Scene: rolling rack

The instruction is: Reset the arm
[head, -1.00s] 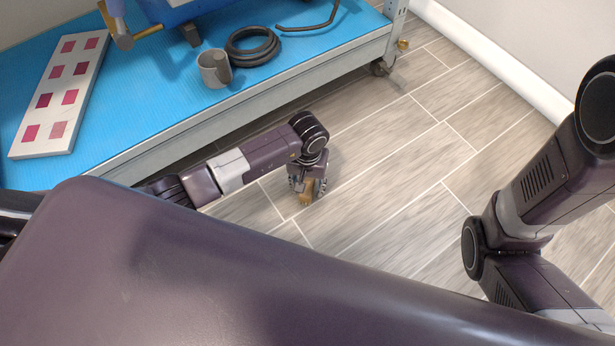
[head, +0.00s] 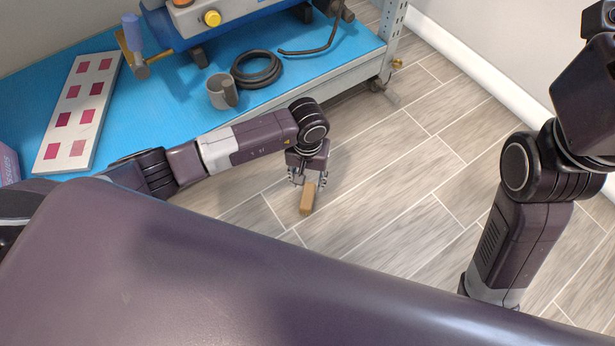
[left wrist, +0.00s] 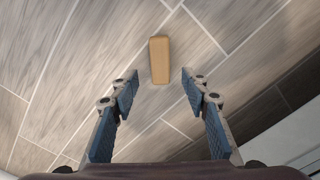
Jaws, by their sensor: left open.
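My left gripper (head: 308,180) hangs pointing down over the floor beside the rack. Its fingers are spread and hold nothing. A small tan block (head: 306,199) shows just below the fingertips, against the wood-look floor. In the left wrist view the open fingers (left wrist: 160,78) stand on either side, and the block (left wrist: 159,60) shows beyond the tips, centred in the gap and touching neither finger. My right arm is at the right of the head view; its gripper is out of the picture.
The rack's blue shelf (head: 130,130) is left of the left gripper. It bears a swatch board (head: 57,142), a grey mug (head: 217,92), a coiled black hose (head: 257,69) and a blue machine (head: 235,22). Floor on the right is clear; a white wall pipe (head: 480,75) runs behind.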

